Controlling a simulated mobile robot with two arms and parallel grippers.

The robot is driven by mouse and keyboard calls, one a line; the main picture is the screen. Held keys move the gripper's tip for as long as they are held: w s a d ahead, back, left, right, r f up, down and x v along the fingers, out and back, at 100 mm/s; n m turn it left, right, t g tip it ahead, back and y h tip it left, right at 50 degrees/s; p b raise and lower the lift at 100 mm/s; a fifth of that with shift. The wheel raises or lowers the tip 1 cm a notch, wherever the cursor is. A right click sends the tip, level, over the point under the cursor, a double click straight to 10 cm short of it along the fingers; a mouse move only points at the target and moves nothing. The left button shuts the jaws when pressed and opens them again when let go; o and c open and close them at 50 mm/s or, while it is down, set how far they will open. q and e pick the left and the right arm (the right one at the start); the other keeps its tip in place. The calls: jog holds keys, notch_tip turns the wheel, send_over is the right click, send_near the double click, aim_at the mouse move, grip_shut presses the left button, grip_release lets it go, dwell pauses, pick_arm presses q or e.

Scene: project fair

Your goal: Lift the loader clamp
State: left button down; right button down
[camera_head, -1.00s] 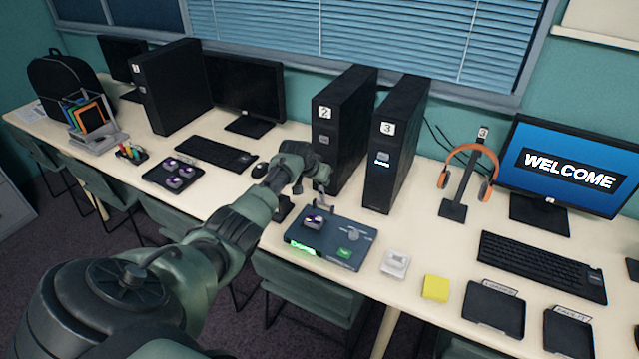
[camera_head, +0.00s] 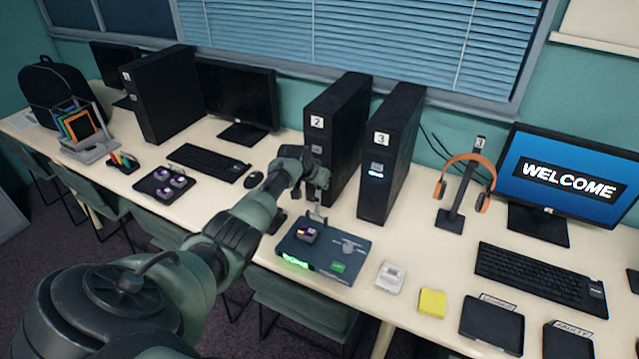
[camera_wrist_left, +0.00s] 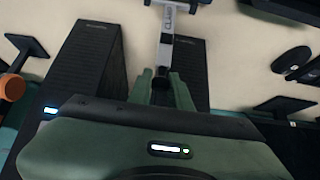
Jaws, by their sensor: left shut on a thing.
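The loader (camera_head: 322,262) is a dark blue-grey box at the table's front edge, with a glowing green strip, a green button and a purple-and-yellow chip-like piece (camera_head: 307,233) on top. Its clamp lever (camera_head: 318,211) stands up at the back of the box. In the left wrist view the grey clamp arm (camera_wrist_left: 167,48), lettered CLAMP, runs down between my fingers. My left gripper (camera_head: 319,190) is shut on the clamp's end; its fingers also show in the wrist view (camera_wrist_left: 161,90). The exact contact is partly hidden. My right gripper is in neither view.
Black tower 2 (camera_head: 335,125) and tower 3 (camera_head: 390,150) stand close behind the loader. A white block (camera_head: 390,277) and a yellow block (camera_head: 432,302) lie to its right, near black trays (camera_head: 491,325). A tray of several purple pieces (camera_head: 164,186) lies left.

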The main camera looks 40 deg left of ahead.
pick_arm(q)
jog(key=c, duration=1.3)
grip_release()
jog(key=shift+f, duration=0.1)
jog(key=shift+w, duration=0.1)
jog(key=shift+s+r, duration=0.3)
jog(key=shift+r, duration=0.1)
jog(key=v, duration=0.6)
jog(key=shift+s+r, duration=0.2)
jog(key=shift+r, duration=0.05)
jog(key=shift+d, duration=0.1)
